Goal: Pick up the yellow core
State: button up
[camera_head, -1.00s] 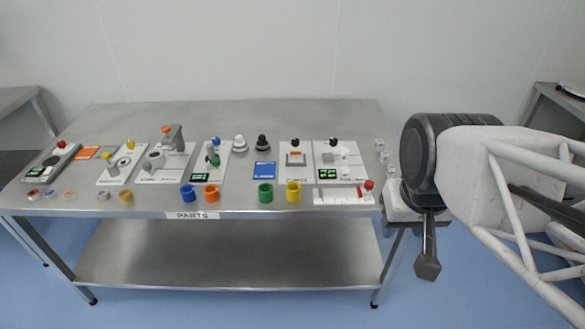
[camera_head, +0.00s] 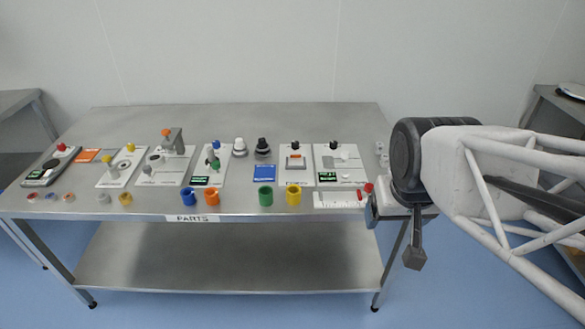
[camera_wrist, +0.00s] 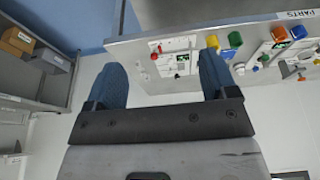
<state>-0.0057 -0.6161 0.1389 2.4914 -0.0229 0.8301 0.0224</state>
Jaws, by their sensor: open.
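The yellow core (camera_head: 293,192) is a short, hollow yellow cylinder standing upright near the table's front edge, just right of a green core (camera_head: 265,194). In the wrist view, the yellow core (camera_wrist: 213,42) appears near the tip of the right finger, farther off on the table. My gripper (camera_head: 372,208) is at the table's front right corner, right of the yellow core and apart from it. In the wrist view, my gripper (camera_wrist: 163,62) has its two blue fingers spread wide with nothing held between them.
Blue (camera_head: 188,196) and orange (camera_head: 211,194) cores stand farther left. Several fixture plates line the table behind. The table's back strip (camera_head: 230,116) is clear.

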jog(key=w+a+f+t, duration=0.2)
jog(key=w+f, duration=0.3)
jog(key=w, duration=0.6)
jog(key=n+t+y, duration=0.3)
jog(key=t, duration=0.3)
send_near(295, 198)
jog(key=w+d+r, duration=0.1)
jog(key=d+r, duration=0.3)
jog(key=shift+n+t+y, duration=0.4)
jog(key=shift+t+y, duration=0.3)
jog(key=shift+y, duration=0.1)
jog(key=a+f, duration=0.1)
jog(key=f, duration=0.1)
jog(key=w+a+f, duration=0.1)
jog(key=f, duration=0.1)
jog(key=w+a+f, duration=0.1)
jog(key=a+f, duration=0.1)
jog(key=shift+f, duration=0.35)
jog(key=shift+w, duration=0.1)
jog(key=shift+x, duration=1.15)
jog(key=shift+w+f, duration=0.1)
